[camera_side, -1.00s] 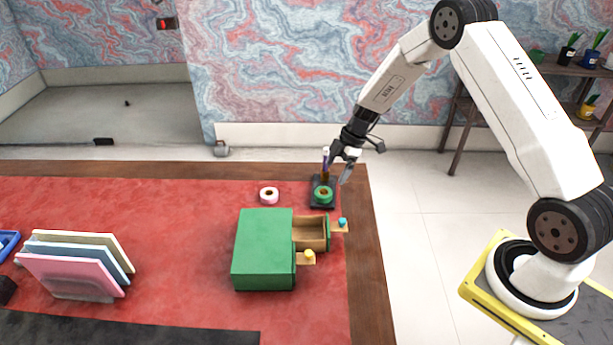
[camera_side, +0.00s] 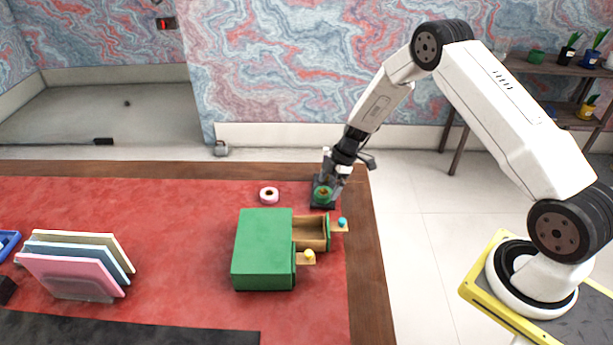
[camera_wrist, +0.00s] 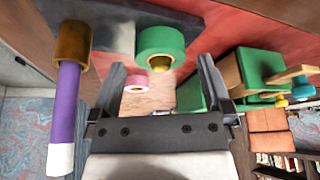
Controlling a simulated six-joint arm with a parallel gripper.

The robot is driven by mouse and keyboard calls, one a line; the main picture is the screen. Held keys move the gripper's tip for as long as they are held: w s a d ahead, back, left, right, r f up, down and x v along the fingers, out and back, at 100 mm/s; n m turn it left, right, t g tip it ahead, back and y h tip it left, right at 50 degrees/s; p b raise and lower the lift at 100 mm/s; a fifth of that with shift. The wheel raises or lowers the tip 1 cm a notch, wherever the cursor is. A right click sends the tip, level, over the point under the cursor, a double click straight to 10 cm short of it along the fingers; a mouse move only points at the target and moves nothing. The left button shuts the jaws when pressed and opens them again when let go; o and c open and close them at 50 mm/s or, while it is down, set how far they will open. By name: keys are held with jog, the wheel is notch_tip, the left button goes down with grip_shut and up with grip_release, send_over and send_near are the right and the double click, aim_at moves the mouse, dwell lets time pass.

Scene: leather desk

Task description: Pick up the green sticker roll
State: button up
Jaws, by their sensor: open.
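The green sticker roll (camera_side: 323,194) sits on a dark stand (camera_side: 318,206) near the back right corner of the desk. In the wrist view the green roll (camera_wrist: 161,41) lies just beyond the fingertips, roughly between their lines. My gripper (camera_side: 335,182) is open and empty, low over the stand, close to the roll. In the wrist view its two fingers (camera_wrist: 160,75) are apart with the roll ahead of them. From the side, the fingers partly cover the roll and the stand, so contact cannot be told.
A purple marker with a white end (camera_wrist: 66,110) stands in a brown holder (camera_wrist: 73,43) beside the left finger. A pink roll (camera_side: 269,195) lies left of the stand. A green drawer box (camera_side: 263,248) with an open drawer (camera_side: 311,233) is in front. A file rack (camera_side: 80,265) stands far left.

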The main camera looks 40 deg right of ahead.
aim_at(327, 189)
jog(key=shift+x, duration=1)
jog(key=c, duration=1.2)
jog(key=shift+r, duration=0.1)
jog(key=shift+r, duration=0.15)
jog(key=shift+r, duration=4.85)
